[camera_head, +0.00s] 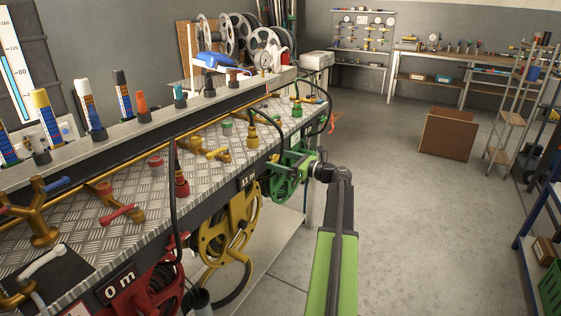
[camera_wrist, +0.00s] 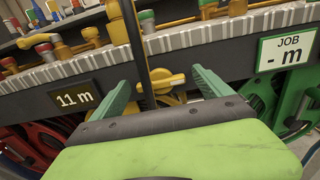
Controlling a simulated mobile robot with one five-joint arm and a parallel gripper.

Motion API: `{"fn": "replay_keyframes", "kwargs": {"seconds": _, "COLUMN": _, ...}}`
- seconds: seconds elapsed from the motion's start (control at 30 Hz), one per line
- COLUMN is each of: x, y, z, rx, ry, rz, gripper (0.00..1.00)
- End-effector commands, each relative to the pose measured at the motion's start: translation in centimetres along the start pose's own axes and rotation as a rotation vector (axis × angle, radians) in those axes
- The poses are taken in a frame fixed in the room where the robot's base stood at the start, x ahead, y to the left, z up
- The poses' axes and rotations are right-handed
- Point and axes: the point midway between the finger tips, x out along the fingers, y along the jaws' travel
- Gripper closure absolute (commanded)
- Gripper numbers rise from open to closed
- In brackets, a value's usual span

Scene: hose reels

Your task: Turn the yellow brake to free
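The yellow brake (camera_wrist: 166,82), a small winged handle, shows in the wrist view on the front of the bench, below its metal edge. My gripper (camera_wrist: 161,77) is open, with one green finger on each side of the brake in the picture. I see no contact, and the gap in depth is hard to tell. The yellow reel (camera_head: 212,243) hangs under the bench in the head view. My gripper (camera_head: 318,171) is at the end of the green arm there, right of the green reel. The brake cannot be made out clearly in the head view.
A dark hose (camera_wrist: 133,38) runs upright just left of the brake. The red reel (camera_head: 137,300) and green reel (camera_head: 284,180) flank the yellow one. An "11 m" sign (camera_wrist: 76,99) and a "JOB - m" sign (camera_wrist: 287,49) sit on the bench front.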

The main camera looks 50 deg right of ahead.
Motion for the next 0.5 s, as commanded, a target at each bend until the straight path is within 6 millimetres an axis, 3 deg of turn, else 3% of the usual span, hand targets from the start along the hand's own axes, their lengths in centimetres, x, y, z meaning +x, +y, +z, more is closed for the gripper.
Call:
{"fn": "replay_keyframes", "kwargs": {"seconds": 0.07, "x": -0.03, "y": -0.01, "z": 0.0, "rx": 0.0, "ry": 0.0, "rz": 0.0, "gripper": 0.21}}
{"fn": "replay_keyframes", "kwargs": {"seconds": 0.43, "x": -0.1, "y": -0.03, "z": 0.0, "rx": 0.0, "ry": 0.0, "rz": 0.0, "gripper": 0.7}}
{"fn": "replay_keyframes", "kwargs": {"seconds": 0.5, "x": -0.11, "y": -0.03, "z": 0.0, "rx": 0.0, "ry": 0.0, "rz": 0.0, "gripper": 0.73}}
